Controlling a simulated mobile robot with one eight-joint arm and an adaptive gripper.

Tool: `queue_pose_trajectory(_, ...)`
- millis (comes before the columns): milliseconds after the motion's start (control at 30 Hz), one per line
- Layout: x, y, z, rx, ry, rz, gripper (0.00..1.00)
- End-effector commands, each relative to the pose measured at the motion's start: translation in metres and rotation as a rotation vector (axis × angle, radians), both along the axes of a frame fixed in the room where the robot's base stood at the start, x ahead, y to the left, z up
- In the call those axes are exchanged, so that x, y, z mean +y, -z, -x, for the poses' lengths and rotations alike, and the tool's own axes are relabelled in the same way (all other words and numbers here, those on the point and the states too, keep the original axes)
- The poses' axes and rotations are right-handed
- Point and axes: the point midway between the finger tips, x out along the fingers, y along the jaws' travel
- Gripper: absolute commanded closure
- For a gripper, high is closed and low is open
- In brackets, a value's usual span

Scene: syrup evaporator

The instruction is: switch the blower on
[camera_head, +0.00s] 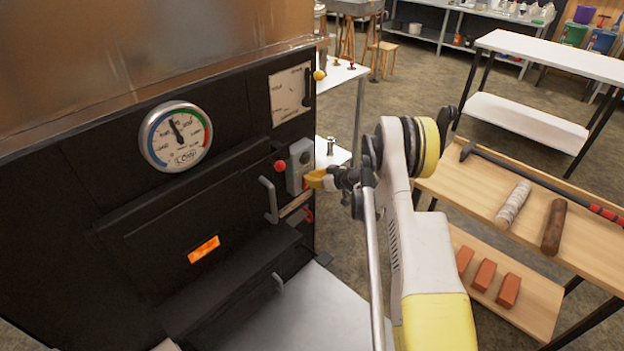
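A grey switch box (297,166) is mounted on the right side of the black evaporator front (130,245). A small dark button or toggle shows on its upper face; its lower part is partly hidden by my gripper. My gripper (314,180), with yellow fingertips, is at the box's lower right edge. It looks very near or touching; I cannot tell which. Its fingers overlap in this view, so their opening is unclear. No held object is visible. A red knob (280,166) sits just left of the box.
A wooden bench (480,190) with a poker, rolls and bricks stands right of my arm. A white table (555,55) stands behind; floor shows between.

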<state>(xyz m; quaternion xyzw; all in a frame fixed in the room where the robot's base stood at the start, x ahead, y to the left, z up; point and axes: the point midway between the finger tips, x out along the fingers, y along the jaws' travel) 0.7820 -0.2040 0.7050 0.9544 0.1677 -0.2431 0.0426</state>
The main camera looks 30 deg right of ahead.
Motion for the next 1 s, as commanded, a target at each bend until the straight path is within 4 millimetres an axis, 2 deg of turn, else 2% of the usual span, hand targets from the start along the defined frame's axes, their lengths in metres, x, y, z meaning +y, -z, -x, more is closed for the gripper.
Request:
queue_pose_trajectory(133,0.001,0.001,-0.001,0.001,0.000,0.001,1.00)
queue_pose_trajectory(233,-0.002,0.000,0.005,0.001,0.001,0.001,1.00)
queue_pose_trajectory(700,-0.022,0.000,0.060,0.001,0.001,0.001,1.00)
queue_pose_trajectory(1000,-0.023,0.000,0.064,0.001,0.000,0.001,1.00)
